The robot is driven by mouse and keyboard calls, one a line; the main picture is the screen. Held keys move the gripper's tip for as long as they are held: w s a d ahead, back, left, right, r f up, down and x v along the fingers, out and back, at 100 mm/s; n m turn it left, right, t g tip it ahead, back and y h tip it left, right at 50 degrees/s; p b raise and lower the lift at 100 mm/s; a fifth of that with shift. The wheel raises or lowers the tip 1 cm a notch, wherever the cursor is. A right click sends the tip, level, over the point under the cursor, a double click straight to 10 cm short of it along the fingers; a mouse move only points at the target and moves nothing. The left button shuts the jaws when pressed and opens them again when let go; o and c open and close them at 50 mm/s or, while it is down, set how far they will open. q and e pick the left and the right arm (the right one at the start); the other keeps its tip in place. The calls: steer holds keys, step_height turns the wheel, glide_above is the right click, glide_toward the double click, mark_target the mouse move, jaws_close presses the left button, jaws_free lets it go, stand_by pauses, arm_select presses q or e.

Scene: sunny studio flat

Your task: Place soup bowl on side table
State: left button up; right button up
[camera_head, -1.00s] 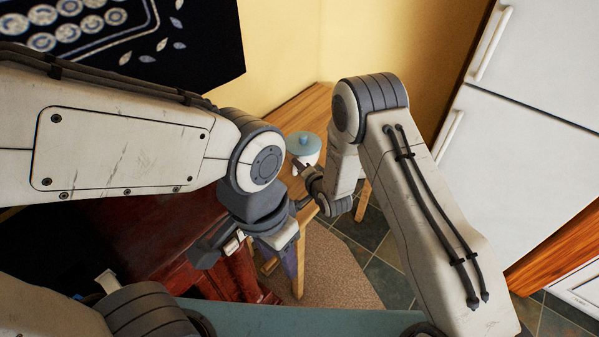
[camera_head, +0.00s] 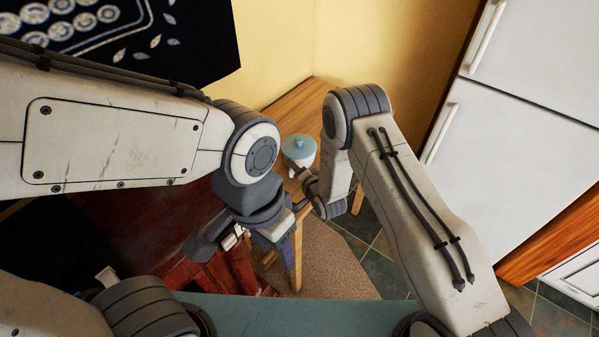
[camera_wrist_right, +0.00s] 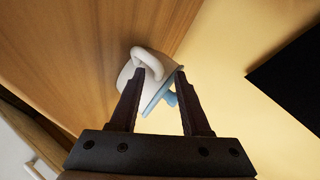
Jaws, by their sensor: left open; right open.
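The soup bowl (camera_head: 294,161) is white with a blue lid (camera_head: 298,147) and stands on a wooden table (camera_head: 306,98) by the yellow wall. In the right wrist view the white bowl (camera_wrist_right: 128,75), its looped handle and its blue lid (camera_wrist_right: 162,94) show tilted in the picture, between and beyond the fingers. My right gripper (camera_wrist_right: 159,78) is open around this line of sight; I cannot tell whether it touches the bowl. In the head view my right wrist partly covers the table beside the bowl. My left gripper (camera_head: 222,240) is open and empty, lower and nearer, above dark red furniture.
A white fridge (camera_head: 525,120) stands at the right. Dark red furniture (camera_head: 150,230) lies under my left arm. A beige rug (camera_head: 330,262) and dark floor tiles show below. A black patterned panel (camera_head: 190,60) hangs on the wall at upper left.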

steer(key=s+d+r+n+g+h+b, duration=0.1)
steer(key=s+d+r+n+g, duration=0.1)
steer(key=s+r+n+g, duration=0.2)
steer(key=s+d+r+n+g+h+b, duration=0.1)
steer(key=s+r+n, duration=0.5)
steer(key=s, duration=1.5)
steer(key=s+d+r+n+g+h, duration=0.2)
steer(key=s+d+r+n+g, duration=0.3)
steer(key=s+r, duration=0.6)
steer(key=shift+s+r+g+h+b, duration=0.3)
steer(key=shift+s+g+h+b, duration=0.1)
steer(key=shift+s+g, duration=0.7)
steer(key=shift+d, duration=0.15)
